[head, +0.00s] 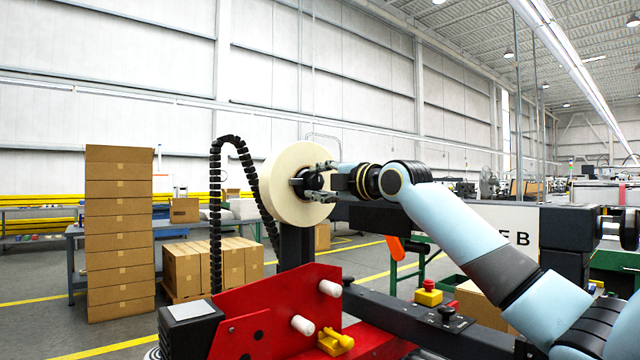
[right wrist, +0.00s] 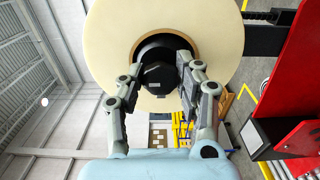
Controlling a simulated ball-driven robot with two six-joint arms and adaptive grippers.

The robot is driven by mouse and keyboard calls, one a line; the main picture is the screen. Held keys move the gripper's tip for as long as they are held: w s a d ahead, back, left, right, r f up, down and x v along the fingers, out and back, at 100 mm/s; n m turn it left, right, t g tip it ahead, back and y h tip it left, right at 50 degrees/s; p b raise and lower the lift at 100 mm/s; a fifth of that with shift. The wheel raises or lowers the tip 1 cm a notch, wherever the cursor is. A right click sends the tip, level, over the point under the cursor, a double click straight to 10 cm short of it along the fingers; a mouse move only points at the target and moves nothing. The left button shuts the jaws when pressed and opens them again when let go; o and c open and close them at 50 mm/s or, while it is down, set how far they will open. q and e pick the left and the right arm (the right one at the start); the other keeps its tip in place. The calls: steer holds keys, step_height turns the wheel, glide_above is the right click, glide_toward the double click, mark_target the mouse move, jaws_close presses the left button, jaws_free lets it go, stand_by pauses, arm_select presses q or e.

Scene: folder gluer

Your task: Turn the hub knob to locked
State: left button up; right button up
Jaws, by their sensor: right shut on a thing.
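The hub knob (right wrist: 157,74) is a black faceted knob at the centre of a large cream tape roll (head: 285,190). In the head view the knob (head: 312,183) is partly covered by my right gripper (head: 318,182). The roll stands upright above the red machine. In the right wrist view my right gripper (right wrist: 157,82) has one finger on each side of the knob, and it is shut on it. The roll's brown core ring shows around the black hub. I see no mark telling the knob's locked or unlocked position. My left gripper is out of view.
A red machine frame (head: 275,315) with white rollers stands below the roll. A black cable chain (head: 216,210) arches left of it. Stacked cartons (head: 120,235) stand at the left, with more cartons (head: 212,265) behind. A yellow box with a red button (head: 429,292) sits at the right.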

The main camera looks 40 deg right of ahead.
steer(key=shift+f, duration=0.15)
steer(key=o, duration=1.2)
steer(key=shift+s, duration=0.1)
steer(key=shift+s+d, duration=0.15)
steer(key=shift+s, duration=1.7)
steer(key=shift+s+d, duration=0.1)
steer(key=shift+s, duration=1.7)
